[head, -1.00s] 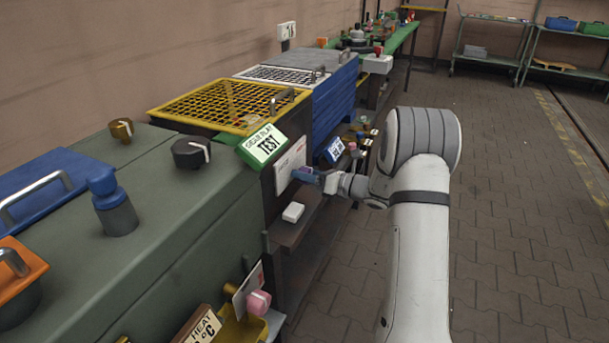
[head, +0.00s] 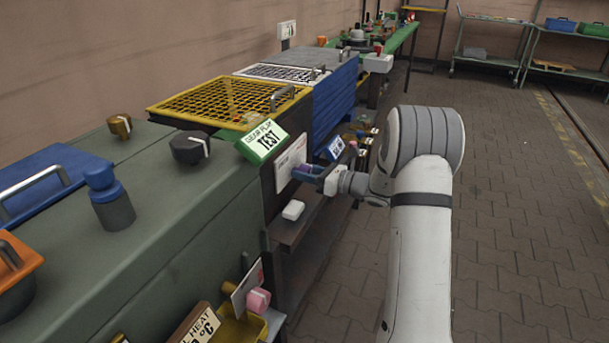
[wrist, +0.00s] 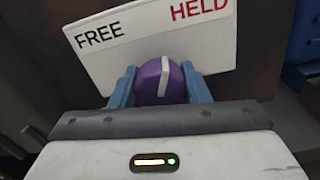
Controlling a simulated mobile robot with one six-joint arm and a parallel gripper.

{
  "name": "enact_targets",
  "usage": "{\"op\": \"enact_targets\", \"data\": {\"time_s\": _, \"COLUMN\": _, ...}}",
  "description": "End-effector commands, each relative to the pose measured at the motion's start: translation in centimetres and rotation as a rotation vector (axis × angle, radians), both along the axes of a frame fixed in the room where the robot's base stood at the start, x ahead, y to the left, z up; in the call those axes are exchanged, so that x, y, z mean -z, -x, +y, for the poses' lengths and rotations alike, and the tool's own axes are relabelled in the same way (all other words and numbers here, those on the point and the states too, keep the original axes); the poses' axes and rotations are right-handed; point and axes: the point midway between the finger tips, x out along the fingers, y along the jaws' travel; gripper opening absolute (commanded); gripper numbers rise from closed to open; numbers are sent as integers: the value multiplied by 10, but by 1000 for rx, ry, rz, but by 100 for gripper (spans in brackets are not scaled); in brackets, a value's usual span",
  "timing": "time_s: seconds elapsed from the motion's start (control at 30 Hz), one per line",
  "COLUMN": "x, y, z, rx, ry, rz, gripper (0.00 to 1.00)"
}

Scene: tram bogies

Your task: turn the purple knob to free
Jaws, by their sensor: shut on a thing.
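The purple knob (wrist: 151,83) sits on a white label plate (wrist: 115,62) in the wrist view. The plate reads FREE at its left and HELD in red at its right. The knob's white pointer line stands nearly upright in the picture, tipped slightly right, between the two words. My gripper (wrist: 160,88) has its blue fingers on both sides of the knob, shut on it. In the head view my gripper (head: 306,172) reaches to the plate (head: 290,163) on the front of the dark cabinet, and the knob is mostly hidden by the fingers.
A yellow mesh lid (head: 225,100) and a blue cabinet (head: 335,95) lie beyond. A white block (head: 293,209) sits below my gripper. A pink knob (head: 258,300) is nearer. The paved floor (head: 510,220) at right is clear.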

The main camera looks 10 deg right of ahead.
Motion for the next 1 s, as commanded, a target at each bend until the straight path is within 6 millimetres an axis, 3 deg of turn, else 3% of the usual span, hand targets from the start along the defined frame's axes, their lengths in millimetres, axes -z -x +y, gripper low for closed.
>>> {"op": "enact_targets", "data": {"time_s": 1.0, "x": 6, "y": 2, "z": -2, "rx": 8, "ry": 550, "rz": -753, "gripper": 19}}
